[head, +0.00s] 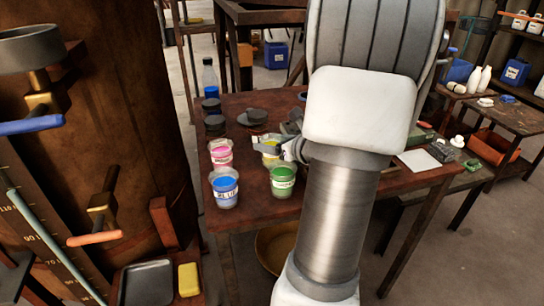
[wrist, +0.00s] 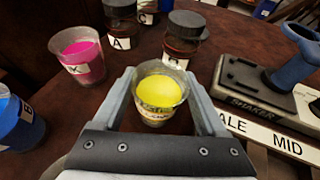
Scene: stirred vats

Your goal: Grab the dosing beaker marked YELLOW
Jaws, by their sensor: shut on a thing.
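The yellow beaker (head: 269,148) is a clear cup with yellow contents, among other beakers on the brown table. In the wrist view the yellow beaker (wrist: 158,92) stands upright between the two fingers of my gripper (wrist: 160,76), which is shut on it. Its label faces my wrist but is too small to read. In the head view my gripper (head: 287,149) reaches it from the right, and my arm hides part of the table. I cannot tell whether the beaker touches the table.
Pink (head: 221,153), blue (head: 224,188) and green (head: 282,181) beakers stand close by. Dark lidded jars (wrist: 184,38) and a bottle (head: 210,78) are behind. A shaker device (wrist: 255,88) and a sign (wrist: 270,135) lie to the right. A brown vat (head: 120,110) rises at the left.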

